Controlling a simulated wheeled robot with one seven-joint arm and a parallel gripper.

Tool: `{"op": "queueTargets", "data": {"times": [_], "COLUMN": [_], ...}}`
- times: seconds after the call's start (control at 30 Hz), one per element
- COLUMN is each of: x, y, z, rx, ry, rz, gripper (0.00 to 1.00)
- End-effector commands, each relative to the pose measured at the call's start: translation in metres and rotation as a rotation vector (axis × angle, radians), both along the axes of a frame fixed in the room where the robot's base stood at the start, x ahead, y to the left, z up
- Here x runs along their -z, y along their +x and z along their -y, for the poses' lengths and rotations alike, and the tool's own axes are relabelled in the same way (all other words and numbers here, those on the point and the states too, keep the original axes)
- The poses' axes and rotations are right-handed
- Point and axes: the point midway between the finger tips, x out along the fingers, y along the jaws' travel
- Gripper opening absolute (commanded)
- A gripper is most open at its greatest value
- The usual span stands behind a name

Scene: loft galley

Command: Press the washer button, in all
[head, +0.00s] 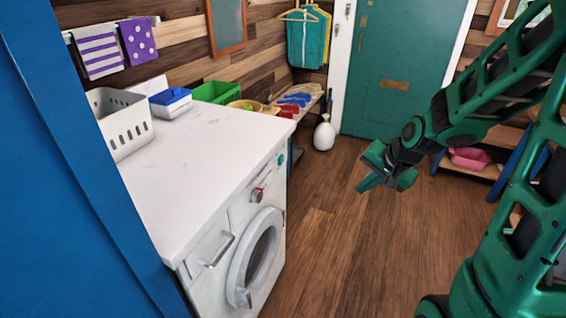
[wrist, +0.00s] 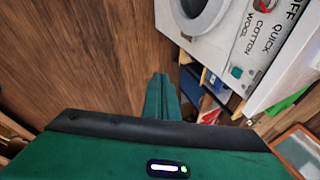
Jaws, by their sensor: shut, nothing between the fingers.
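The washer (head: 238,232) is a white front loader under a white counter at the left of the head view, its round door (head: 262,256) closed. A red dial (head: 258,195) sits nearer on the same panel. My green gripper (head: 367,184) is shut and empty, in the air to the right of the washer and apart from it. In the wrist view its fingers (wrist: 160,92) are together.
The counter (head: 205,135) carries a white basket (head: 121,122), a blue-lidded box (head: 171,103) and a green crate (head: 217,92). A white bottle (head: 324,134) stands on the floor by the teal door (head: 398,60). Open wooden floor (head: 330,225) lies before the washer.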

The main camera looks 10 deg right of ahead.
Motion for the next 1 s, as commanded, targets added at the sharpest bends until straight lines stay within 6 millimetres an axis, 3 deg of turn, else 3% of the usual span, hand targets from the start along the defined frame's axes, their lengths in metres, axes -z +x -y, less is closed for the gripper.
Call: {"op": "queueTargets", "data": {"times": [0.2,0.5,0.8,1.0], "x": [0.032,0.057,0.079,0.085], "y": [0.078,0.156,0.193,0.199], "z": [-0.049,-0.089,-0.08,-0.073], "rx": [0.195,0.583,0.976,1.077], "ry": [0.292,0.8,1.219,1.316], "rz": [0.139,0.264,0.317,0.33], "gripper": [0.0,0.0,0.0,0.0]}}
